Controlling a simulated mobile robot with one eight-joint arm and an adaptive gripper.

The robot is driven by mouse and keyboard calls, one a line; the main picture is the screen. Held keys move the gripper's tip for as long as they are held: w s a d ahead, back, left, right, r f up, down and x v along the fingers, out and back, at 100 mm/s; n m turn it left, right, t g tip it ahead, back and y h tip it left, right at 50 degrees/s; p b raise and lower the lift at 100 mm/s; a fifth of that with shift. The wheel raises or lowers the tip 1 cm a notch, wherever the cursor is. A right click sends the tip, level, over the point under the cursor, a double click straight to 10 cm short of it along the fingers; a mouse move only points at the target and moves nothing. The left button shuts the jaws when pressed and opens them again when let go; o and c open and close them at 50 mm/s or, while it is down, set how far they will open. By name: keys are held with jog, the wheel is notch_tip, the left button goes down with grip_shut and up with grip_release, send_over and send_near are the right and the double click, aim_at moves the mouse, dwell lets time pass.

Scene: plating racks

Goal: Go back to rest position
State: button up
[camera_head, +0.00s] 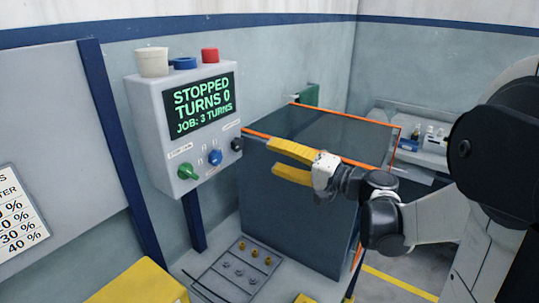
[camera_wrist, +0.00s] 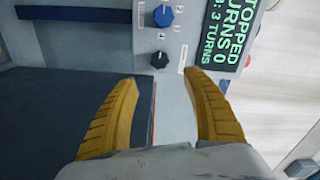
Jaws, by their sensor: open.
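My gripper (camera_head: 283,161) has two yellow fingers, spread apart and empty. In the head view it is in front of the dark tank with orange edges (camera_head: 300,215), pointing left towards the control box (camera_head: 150,110). The box's screen (camera_head: 203,104) reads "STOPPED, TURNS 0, JOB: 3 TURNS". In the wrist view the open fingers (camera_wrist: 165,95) point at the lower edge of the control panel, with a blue knob (camera_wrist: 163,15) and a black knob (camera_wrist: 159,60) beyond them. Nothing is between the fingers. A green knob (camera_head: 185,174) shows on the panel in the head view.
A white cup (camera_head: 151,62), a blue cap and a red cap (camera_head: 210,55) sit on the box. A grey plate with several small knobs (camera_head: 238,268) lies below. A yellow block (camera_head: 138,284) is at lower left. A shelf with bottles (camera_head: 425,145) stands at right.

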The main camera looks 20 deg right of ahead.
dwell(0.3)
jog(key=s+a+f+n+g+h, duration=0.4)
jog(key=s+a+f+g, duration=0.2)
jog(key=s+a+f, duration=0.35)
jog(key=s+d+f+n+g+h, duration=0.1)
jog(key=s+n+h, duration=0.1)
jog(key=s, duration=0.3)
jog(key=s+d+f+n+h, duration=0.1)
jog(key=s+f+n+h, duration=0.1)
jog(key=s+h, duration=0.2)
jog(key=shift+s+d+g+b, duration=0.3)
jog(key=shift+s+g+b, duration=0.1)
jog(key=shift+s, duration=0.8)
